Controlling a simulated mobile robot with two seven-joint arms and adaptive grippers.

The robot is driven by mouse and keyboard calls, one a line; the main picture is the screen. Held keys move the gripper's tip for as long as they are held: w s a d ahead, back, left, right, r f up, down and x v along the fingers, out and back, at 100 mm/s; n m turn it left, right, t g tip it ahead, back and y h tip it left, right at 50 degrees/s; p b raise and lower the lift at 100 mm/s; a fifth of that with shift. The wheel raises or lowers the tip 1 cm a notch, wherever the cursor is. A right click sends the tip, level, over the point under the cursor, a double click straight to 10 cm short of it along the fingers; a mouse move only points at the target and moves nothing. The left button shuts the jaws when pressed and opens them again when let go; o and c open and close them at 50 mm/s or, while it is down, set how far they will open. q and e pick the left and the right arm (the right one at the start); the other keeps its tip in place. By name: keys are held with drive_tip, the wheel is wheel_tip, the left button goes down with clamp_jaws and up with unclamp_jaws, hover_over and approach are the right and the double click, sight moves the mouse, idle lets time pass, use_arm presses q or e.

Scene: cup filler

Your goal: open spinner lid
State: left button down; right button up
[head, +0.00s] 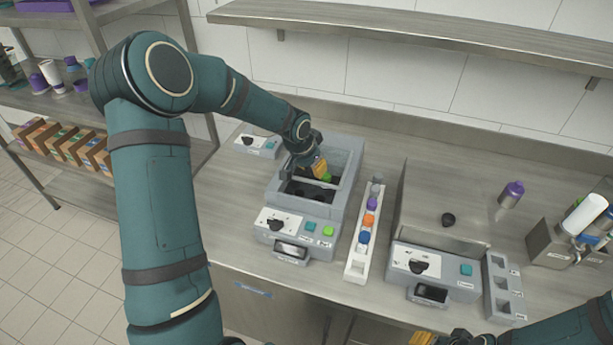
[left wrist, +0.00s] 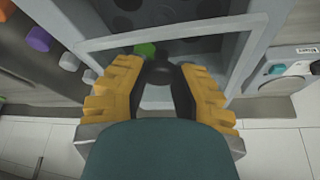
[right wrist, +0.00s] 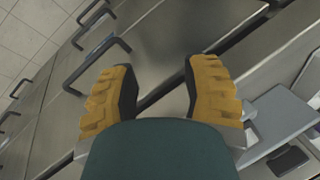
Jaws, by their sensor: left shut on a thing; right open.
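The spinner (head: 262,243) is a grey box on the counter with a knob, a teal button and a green button on its front. Its lid is a grey frame (head: 349,172), also seen in the left wrist view (left wrist: 180,33); it appears raised at the back, but its exact angle is unclear. Dark round slots show in the box below. My left gripper (head: 316,166) is over the box, shut on a dark handle-like part (left wrist: 158,74) by the frame; its fingers partly hide it. My right gripper (right wrist: 158,82) is open and empty, low by the counter front.
A white rack (head: 355,268) with coloured caps stands right of the spinner. A shelf (head: 430,35) runs along the wall above.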

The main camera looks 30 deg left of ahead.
use_arm(q)
drive_tip(key=w, duration=0.2)
drive_tip(key=w+a, duration=0.1)
drive_tip(key=w, duration=0.2)
drive_tip(key=shift+w+a+f+p, duration=0.1)
drive_tip(key=shift+w+p, duration=0.15)
drive_tip(key=shift+p, duration=0.1)
drive_tip(key=c, duration=0.6)
unclamp_jaws()
drive_tip(key=shift+c, duration=0.2)
drive_tip(key=v, duration=1.2)
